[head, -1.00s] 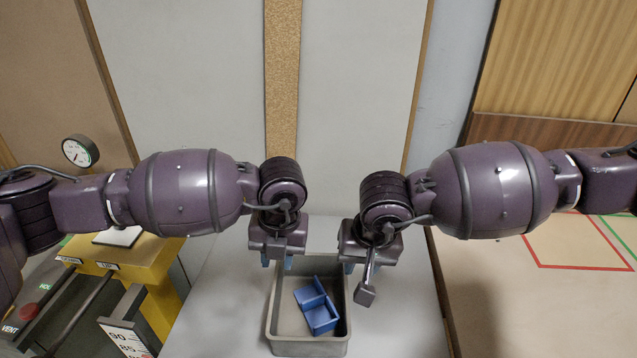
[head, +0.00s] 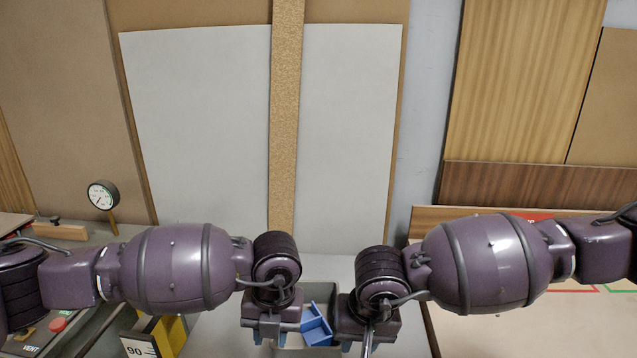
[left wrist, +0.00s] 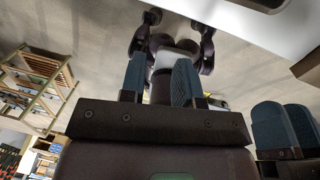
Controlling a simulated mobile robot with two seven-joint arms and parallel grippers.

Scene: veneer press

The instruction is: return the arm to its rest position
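My left gripper (head: 269,341) hangs pointing down at the lower middle of the head view, by the left side of the grey bin. Its two blue fingers stand apart with nothing between them in the left wrist view (left wrist: 158,85). My right gripper (head: 359,348) hangs pointing down by the bin's right side. Its blue fingers look apart and empty in the head view, though partly hidden by a dark bar. They appear close together, seen obliquely, at the right of the left wrist view (left wrist: 285,128). Both arms are bent inward, with the grippers side by side.
The grey bin (head: 322,292) holds a blue divided piece (head: 316,326) between the grippers. A dial gauge (head: 102,195) and a red button (head: 58,324) are at left. Pale and wooden boards stand behind. A wooden rack (left wrist: 40,85) stands on the floor in the left wrist view.

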